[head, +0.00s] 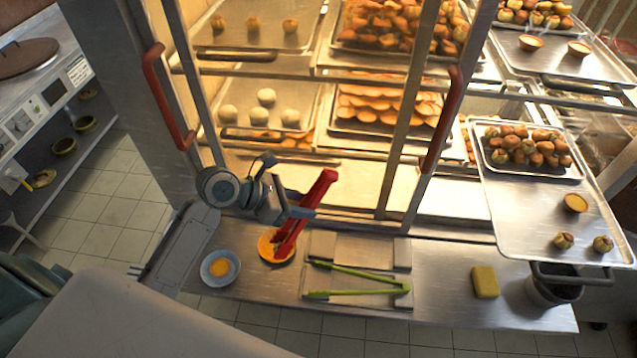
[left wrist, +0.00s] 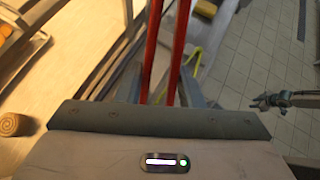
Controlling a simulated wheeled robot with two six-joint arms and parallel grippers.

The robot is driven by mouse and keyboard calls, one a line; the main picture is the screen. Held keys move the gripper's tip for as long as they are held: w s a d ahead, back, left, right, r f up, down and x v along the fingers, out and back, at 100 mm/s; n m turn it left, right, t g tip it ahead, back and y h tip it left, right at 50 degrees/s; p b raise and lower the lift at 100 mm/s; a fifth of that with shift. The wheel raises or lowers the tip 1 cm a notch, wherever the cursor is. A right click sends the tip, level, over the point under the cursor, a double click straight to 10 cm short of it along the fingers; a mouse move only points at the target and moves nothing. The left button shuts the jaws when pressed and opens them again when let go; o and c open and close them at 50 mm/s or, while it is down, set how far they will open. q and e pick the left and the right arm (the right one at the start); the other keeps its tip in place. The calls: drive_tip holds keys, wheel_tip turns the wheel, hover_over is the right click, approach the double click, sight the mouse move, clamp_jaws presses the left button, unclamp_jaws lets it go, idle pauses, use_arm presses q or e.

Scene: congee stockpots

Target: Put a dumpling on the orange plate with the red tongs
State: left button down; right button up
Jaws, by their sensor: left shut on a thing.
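My left gripper (head: 290,208) is shut on the red tongs (head: 318,190), in front of the display cabinet. In the left wrist view the two red tong arms (left wrist: 152,50) run away from the gripper, slightly apart. In the head view the tongs' lower end overlaps the orange plate (head: 265,249) on the counter. I cannot tell whether it touches the plate or whether anything is between the tips. Pale round dumplings (head: 266,97) sit on a middle-shelf tray. My right gripper (left wrist: 262,101) shows small at the right of the left wrist view, its fingers apart.
A blue-rimmed bowl (head: 220,268) stands left of the plate. Green tongs (head: 360,274) lie on a tray at its right. A yellow sponge (head: 485,282) and a dark container (head: 553,287) are further right. Cabinet frames with red handles (head: 165,95) rise behind the counter.

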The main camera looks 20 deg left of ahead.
use_arm(q)
drive_tip(key=shift+d, duration=0.15)
use_arm(e)
drive_tip(key=shift+w+a, duration=0.25)
drive_tip(key=shift+w, duration=0.1)
drive_tip(key=shift+o, duration=1.1)
drive_tip(key=shift+w+a, duration=0.1)
use_arm(q)
drive_tip(key=shift+w, duration=0.25)
use_arm(e)
drive_tip(key=o, duration=0.3)
drive_tip(key=shift+a+r, duration=0.1)
drive_tip(key=shift+r, duration=0.1)
drive_tip(key=shift+o, duration=0.7)
drive_tip(key=r+p, duration=0.1)
drive_tip(key=p, duration=0.1)
drive_tip(key=r+p, duration=0.4)
drive_tip(key=shift+s+d+r, duration=0.2)
drive_tip(key=shift+d+r, duration=0.05)
drive_tip(key=shift+d, duration=0.05)
use_arm(q)
drive_tip(key=w+a+f, duration=0.3)
drive_tip(key=w+a, duration=0.3)
drive_tip(key=shift+w+a+f, duration=0.15)
drive_tip(key=shift+w+f, duration=0.05)
drive_tip(key=shift+f, duration=0.15)
use_arm(e)
drive_tip(key=shift+d, duration=0.1)
